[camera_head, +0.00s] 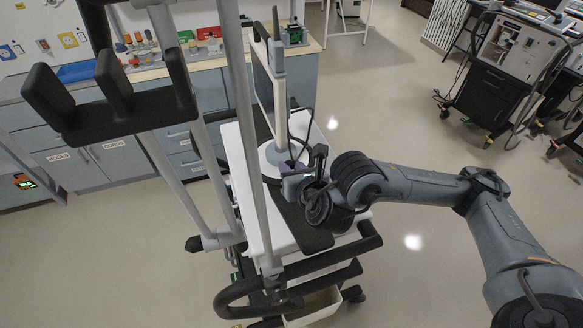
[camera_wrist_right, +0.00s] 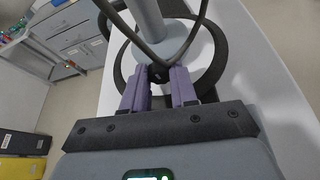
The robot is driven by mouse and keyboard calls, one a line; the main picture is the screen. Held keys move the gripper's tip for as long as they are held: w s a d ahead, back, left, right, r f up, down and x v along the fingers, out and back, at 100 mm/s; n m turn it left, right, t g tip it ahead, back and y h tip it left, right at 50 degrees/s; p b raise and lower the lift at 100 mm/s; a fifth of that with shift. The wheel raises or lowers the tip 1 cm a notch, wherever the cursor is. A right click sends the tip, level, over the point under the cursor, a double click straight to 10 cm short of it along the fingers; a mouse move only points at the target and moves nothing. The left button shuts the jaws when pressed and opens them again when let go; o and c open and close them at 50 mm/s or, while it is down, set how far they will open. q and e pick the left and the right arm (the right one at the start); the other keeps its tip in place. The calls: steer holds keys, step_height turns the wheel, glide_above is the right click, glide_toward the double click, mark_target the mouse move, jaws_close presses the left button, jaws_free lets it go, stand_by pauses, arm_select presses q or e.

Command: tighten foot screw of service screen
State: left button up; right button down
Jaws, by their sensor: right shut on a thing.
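The service screen (camera_head: 264,84) stands on the cart, seen nearly edge-on, on a pale post. Its round grey foot (camera_head: 272,160) rests on the white cart top and also shows in the right wrist view (camera_wrist_right: 182,46). My right gripper (camera_head: 292,168) is low at the near side of the foot. In the right wrist view its two purple fingers (camera_wrist_right: 160,80) are shut on the small dark foot screw (camera_wrist_right: 159,72) at the foot's near edge. The fingers hide part of the screw. My left gripper is not in view.
Pale poles and a black padded frame (camera_head: 112,108) stand close on the left. The cart's black handle (camera_head: 300,274) curves round its near end. Dark cables hang by the post. A workbench (camera_head: 200,68) is behind; other equipment carts (camera_head: 505,75) stand far right. Open floor lies between.

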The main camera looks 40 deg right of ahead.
steer(key=shift+d+f+m+b, duration=0.1)
steer(key=shift+f+m+b, duration=0.25)
steer(key=shift+b, duration=0.8)
steer(key=shift+r+y, duration=0.25)
steer(key=shift+y, duration=0.05)
steer(key=shift+r, duration=0.1)
steer(key=c, duration=0.9)
jaws_free()
steer(key=shift+s, duration=0.1)
steer(key=shift+s+a+r+p, duration=0.2)
steer(key=shift+s+r+p, duration=0.2)
steer(key=shift+p, duration=0.35)
steer(key=p+v, duration=0.8)
steer(key=p, duration=0.1)
steer(key=shift+s, duration=0.2)
steer(key=shift+s+a+p, duration=0.2)
steer(key=shift+s+p, duration=0.5)
steer(key=shift+p, duration=0.35)
